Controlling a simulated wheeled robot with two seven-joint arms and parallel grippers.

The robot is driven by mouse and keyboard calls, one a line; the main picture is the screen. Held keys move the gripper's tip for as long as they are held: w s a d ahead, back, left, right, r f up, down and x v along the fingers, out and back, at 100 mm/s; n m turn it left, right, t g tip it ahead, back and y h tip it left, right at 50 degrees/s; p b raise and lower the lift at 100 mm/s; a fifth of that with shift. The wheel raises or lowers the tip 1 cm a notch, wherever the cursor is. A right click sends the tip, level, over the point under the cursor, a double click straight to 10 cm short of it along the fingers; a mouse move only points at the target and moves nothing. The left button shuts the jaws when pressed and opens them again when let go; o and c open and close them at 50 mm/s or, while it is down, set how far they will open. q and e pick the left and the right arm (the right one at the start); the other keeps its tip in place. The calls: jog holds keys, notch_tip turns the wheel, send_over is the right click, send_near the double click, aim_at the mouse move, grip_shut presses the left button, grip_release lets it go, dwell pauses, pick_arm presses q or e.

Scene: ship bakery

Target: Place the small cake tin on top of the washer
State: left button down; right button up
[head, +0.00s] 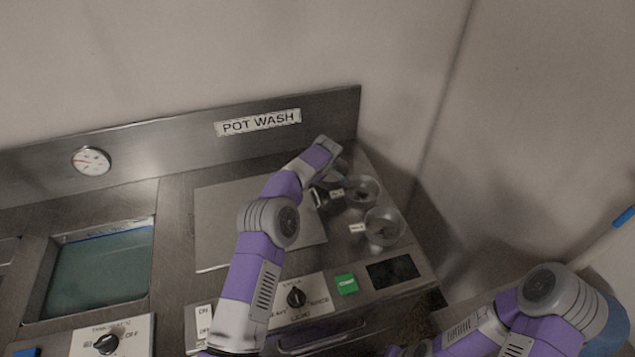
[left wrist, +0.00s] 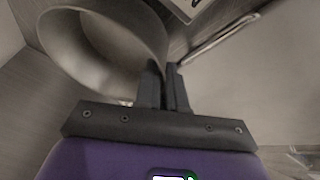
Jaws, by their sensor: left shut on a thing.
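The pot washer is a steel unit whose flat top (head: 215,225) lies below a "POT WASH" sign. My left arm reaches over it to the back right corner, where its fingers are hard to make out in the head view. In the left wrist view my left gripper (left wrist: 167,88) is shut on the rim of a round metal tin (left wrist: 65,50), which spreads to its left. In the head view a round tin (head: 339,172) is partly hidden by that hand. I cannot read its label. My right gripper is out of view.
Two more round metal tins, a middle one (head: 366,189) and a front one (head: 384,229), stand along the right edge of the top. A green button (head: 346,284), knob (head: 296,297) and dark panel (head: 393,271) are in front. A sink (head: 100,265) lies left.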

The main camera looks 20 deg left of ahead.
pick_arm(q)
jog(key=shift+f, duration=0.85)
jog(key=c, duration=1.5)
grip_release()
jog(key=shift+r, duration=0.2)
jog(key=v, duration=1.1)
jog(key=shift+d+r, duration=0.2)
jog(key=shift+r, duration=0.15)
jog(key=shift+s, duration=0.15)
